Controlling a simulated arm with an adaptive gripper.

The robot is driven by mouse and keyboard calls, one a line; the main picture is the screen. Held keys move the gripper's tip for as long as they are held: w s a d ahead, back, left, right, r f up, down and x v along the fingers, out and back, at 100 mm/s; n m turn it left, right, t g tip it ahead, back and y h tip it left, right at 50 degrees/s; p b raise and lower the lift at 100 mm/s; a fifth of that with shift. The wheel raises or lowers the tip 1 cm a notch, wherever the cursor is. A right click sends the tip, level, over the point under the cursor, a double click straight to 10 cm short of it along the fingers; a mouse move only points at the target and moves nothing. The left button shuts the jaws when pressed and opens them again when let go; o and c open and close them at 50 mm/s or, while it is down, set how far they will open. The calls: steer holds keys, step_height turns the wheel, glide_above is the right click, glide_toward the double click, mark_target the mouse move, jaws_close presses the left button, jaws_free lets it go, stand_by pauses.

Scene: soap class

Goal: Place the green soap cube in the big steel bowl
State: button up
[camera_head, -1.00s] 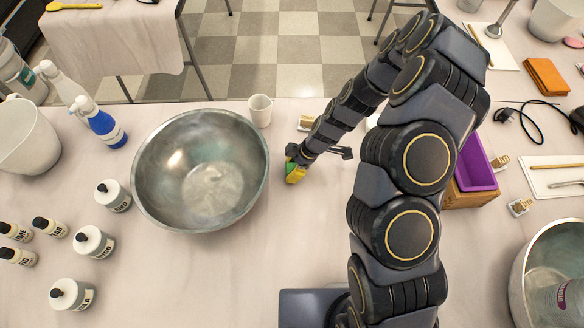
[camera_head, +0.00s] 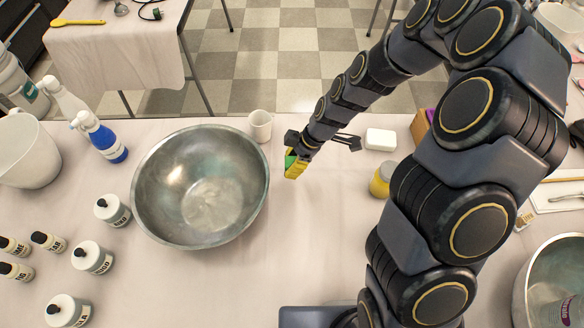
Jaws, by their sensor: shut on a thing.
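The big steel bowl (camera_head: 215,222) stands on the table left of centre, upright, and its inside looks empty. My gripper (camera_head: 292,168) is just right of the bowl's rim. It is shut on a small green and yellow block, the green soap cube (camera_head: 290,161), of which only part shows between the fingers. The gripper and cube are apart from the bowl; how high they are above the table I cannot tell.
A white cup (camera_head: 261,126) stands behind the bowl's right rim. A white soap bar (camera_head: 380,139) and a yellow jar (camera_head: 381,181) are right of my gripper. Several bottles (camera_head: 93,258) stand left of the bowl. Another steel bowl (camera_head: 522,290) is at lower right.

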mark_target(292, 161)
steer(key=shift+r, duration=0.1)
step_height(292, 161, up, 17)
steer(key=s+a, duration=0.2)
steer(key=a, duration=0.8)
steer(key=s+a, duration=0.2)
steer(key=a, duration=0.7)
step_height(292, 161, down, 17)
steer(key=shift+r, duration=0.2)
steer(key=o, duration=0.9)
